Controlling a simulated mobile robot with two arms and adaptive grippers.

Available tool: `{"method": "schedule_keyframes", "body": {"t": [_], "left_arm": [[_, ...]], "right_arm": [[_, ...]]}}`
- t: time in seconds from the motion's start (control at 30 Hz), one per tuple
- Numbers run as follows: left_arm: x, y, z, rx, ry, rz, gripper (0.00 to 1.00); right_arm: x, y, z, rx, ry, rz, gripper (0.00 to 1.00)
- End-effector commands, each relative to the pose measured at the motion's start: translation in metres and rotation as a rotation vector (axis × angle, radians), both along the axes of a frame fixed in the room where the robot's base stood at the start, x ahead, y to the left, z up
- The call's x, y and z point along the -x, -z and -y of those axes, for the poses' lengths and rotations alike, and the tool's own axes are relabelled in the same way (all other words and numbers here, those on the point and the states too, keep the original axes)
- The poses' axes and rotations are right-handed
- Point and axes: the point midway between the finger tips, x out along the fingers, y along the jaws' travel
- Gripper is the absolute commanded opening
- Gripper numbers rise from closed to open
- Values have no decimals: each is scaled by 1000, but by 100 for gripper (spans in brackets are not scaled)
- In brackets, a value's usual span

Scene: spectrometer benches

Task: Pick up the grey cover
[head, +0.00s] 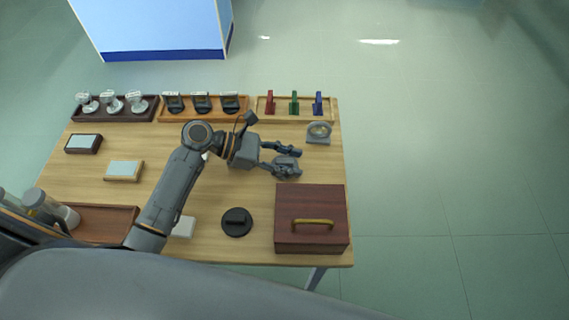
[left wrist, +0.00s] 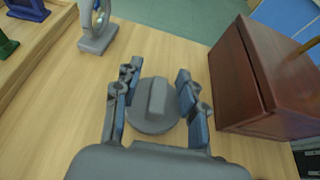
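The grey cover (left wrist: 154,104) is a round disc with a raised bar-shaped grip across its top. It lies flat on the wooden table, and in the head view (head: 285,160) my fingers partly hide it. My left gripper (left wrist: 158,88) is open, with one finger on each side of the cover's grip and a gap visible on both sides. In the head view the left gripper (head: 297,162) reaches in from the left over the table's right half. My right gripper is not in view.
A dark red box (head: 312,205) with a brass handle stands close by the gripper. A grey ring stand (head: 319,133) is behind. A black round cover (head: 237,222) lies nearer the front. Racks with coloured and black pieces (head: 297,115) line the back edge.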

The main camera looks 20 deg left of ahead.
Motion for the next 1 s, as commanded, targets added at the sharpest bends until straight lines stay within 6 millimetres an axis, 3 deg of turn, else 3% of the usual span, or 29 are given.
{"method": "schedule_keyframes", "body": {"t": [0.03, 0.2, 0.67, 0.9, 1.0], "left_arm": [[0, 0, 0, 0, 0, 0, 33], [0, 0, 0, 0, 0, 0, 0], [0, -4, -1, -1, 0, 0, 0], [0, -35, -1, -3, 1, 5, 0], [-6, -54, -19, -6, 0, 6, 0]], "right_arm": [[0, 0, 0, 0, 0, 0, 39], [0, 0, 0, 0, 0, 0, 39], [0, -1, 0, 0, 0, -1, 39], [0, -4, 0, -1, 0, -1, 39], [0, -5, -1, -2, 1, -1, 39]]}}
